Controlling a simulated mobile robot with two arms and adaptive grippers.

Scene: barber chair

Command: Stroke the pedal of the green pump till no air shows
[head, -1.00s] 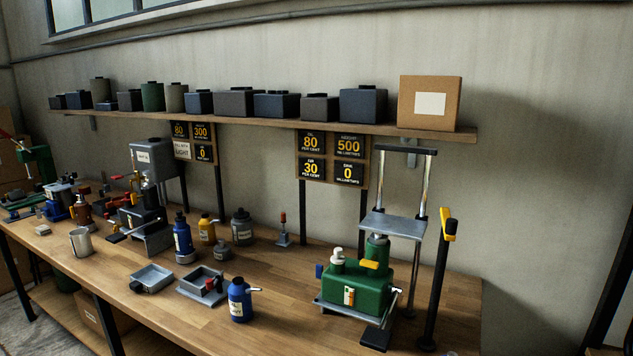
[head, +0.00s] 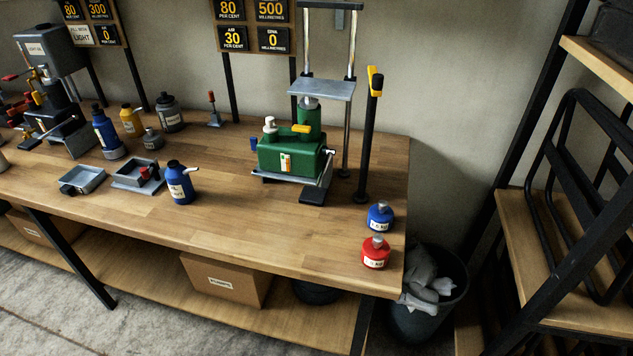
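The green pump (head: 290,155) stands near the right end of the wooden bench, with a yellow lever and a white cap on top. Its dark pedal (head: 313,191) sticks out low at the front right. A grey plate (head: 321,90) on chrome posts stands above the pump's cylinder. The display board (head: 254,27) behind reads "AIR 30 PER CENT", "80 PER CENT", "500 MILLIMETRES" and "0 MILLIMETRES". Neither of my grippers shows in the head view.
A black post with a yellow top (head: 368,135) stands right of the pump. Blue (head: 380,218) and red (head: 375,254) bottles sit at the bench's right corner. A blue can (head: 179,185) and shallow trays (head: 83,181) lie left. A bin (head: 430,310) stands on the floor. Bench front is clear.

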